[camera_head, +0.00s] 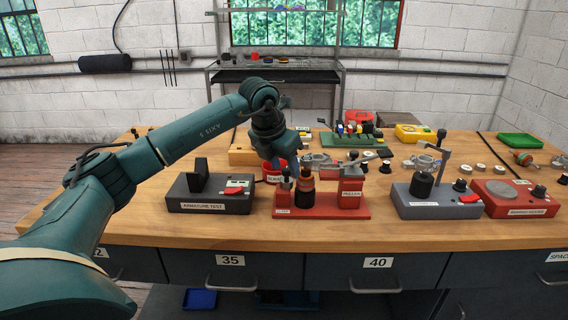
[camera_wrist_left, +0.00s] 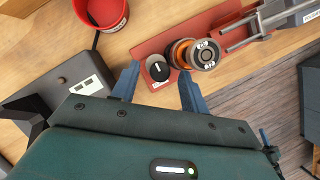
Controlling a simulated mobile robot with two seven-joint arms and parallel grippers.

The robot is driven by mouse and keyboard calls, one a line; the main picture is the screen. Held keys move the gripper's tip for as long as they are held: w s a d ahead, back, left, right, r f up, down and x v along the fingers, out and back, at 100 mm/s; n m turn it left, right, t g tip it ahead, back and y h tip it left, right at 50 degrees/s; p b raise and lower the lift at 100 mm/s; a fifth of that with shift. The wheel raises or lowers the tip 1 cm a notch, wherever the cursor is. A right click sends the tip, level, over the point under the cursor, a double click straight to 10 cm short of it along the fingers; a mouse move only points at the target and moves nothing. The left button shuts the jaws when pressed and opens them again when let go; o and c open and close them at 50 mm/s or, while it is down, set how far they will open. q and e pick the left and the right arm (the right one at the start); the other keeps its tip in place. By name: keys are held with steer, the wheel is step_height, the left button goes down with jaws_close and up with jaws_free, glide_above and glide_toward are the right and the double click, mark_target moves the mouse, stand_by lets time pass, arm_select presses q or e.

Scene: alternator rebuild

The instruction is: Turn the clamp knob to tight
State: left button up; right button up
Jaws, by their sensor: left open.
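The clamp knob (camera_wrist_left: 158,69) is a round black knob with a white pointer line, at the left end of a red fixture base (camera_wrist_left: 148,50). In the head view the knob (camera_head: 286,183) stands at the left end of the red fixture (camera_head: 350,211). My left gripper (camera_wrist_left: 159,73) is open and empty, pointing down above the knob. In the wrist view its two blue fingers lie on either side of the knob; I cannot tell whether they reach down to it. In the head view the left gripper (camera_head: 290,166) hangs just over the knob. My right gripper is not in view.
A copper-wound part (camera_wrist_left: 182,54) with a round face (camera_wrist_left: 205,54) stands close to the knob. The dark armature test box (camera_head: 205,205) is left of the fixture, a red cup (camera_head: 270,172) behind. A grey device (camera_head: 420,210) stands to the right.

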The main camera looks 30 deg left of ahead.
arm_select(q)
steer(key=shift+c, duration=0.5)
jaws_close()
